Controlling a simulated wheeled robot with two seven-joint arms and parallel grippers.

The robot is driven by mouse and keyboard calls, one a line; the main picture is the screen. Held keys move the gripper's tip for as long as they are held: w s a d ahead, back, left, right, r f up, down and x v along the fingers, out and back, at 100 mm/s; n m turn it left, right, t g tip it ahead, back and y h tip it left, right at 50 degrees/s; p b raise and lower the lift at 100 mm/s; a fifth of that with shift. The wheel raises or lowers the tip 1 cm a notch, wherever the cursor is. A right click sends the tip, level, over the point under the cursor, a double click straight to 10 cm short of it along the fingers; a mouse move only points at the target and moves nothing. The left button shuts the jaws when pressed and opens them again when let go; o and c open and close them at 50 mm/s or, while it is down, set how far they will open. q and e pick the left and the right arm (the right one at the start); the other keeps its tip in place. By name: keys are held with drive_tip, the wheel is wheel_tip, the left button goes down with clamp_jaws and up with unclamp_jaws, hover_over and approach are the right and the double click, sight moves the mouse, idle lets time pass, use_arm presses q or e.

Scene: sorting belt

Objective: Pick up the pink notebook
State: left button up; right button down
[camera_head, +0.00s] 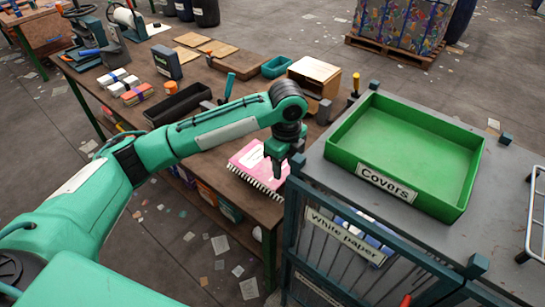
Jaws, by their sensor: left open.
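The pink notebook (249,160) lies flat on the brown workbench (226,188), near the bench's right end. Its white spiral binding faces the front edge, and part of its cover is hidden behind my gripper. My left gripper (277,174) points down over the notebook's right part, with its fingers open. I cannot tell whether the fingertips touch the notebook. My right gripper is not in view.
A green tray labelled Covers (400,150) sits on the grey-topped cage (325,178) close to the right of the gripper. A wooden box (314,75), a teal bin (277,66) and a dark tray (178,104) stand farther back on the bench.

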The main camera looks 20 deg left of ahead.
use_arm(q)
drive_tip(key=p, duration=0.1)
hover_over(279, 197)
drive_tip(key=d, duration=0.1)
wheel_tip(279, 197, down, 8)
drive_tip(key=shift+r, duration=0.25)
drive_tip(key=shift+f, duration=0.5)
drive_tip(key=f+p, duration=0.1)
drive_tip(key=f, duration=0.1)
drive_tip(key=a+f, duration=0.1)
drive_tip(key=f, duration=0.1)
drive_tip(key=shift+f+p, duration=0.2)
drive_tip(key=shift+p, duration=0.2)
drive_tip(key=shift+f, duration=0.35)
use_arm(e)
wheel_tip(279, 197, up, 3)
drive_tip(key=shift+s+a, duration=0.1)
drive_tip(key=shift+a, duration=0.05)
use_arm(q)
drive_tip(key=shift+c, duration=0.4)
clamp_jaws()
